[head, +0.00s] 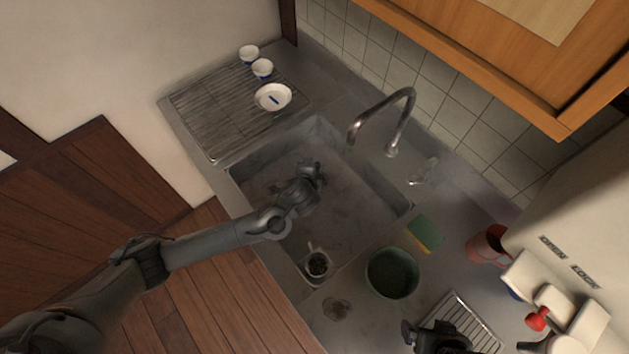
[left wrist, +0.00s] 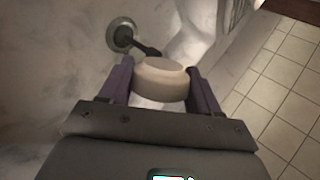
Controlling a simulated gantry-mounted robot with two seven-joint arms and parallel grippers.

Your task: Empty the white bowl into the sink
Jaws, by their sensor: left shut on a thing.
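My left gripper (head: 316,172) is low over the sink (head: 350,215) in the head view. In the left wrist view its fingers are shut on a pale beige, rounded thing (left wrist: 162,78). My own gripper hides this thing in the head view, so I cannot tell whether it is the white bowl. A white dish with a blue mark (head: 273,97) sits on the ribbed drainboard (head: 205,115), left of the sink. My right gripper (head: 408,334) is at the bottom edge of the head view; its jaw opening is unclear.
Two small white cups (head: 262,69) stand behind the dish. A curved faucet (head: 398,108) reaches over the sink. A light container with dark contents (head: 317,264) is at the sink's near corner. A green basin (head: 392,272), a sponge (head: 424,233) and a red cup (head: 487,243) stand right.

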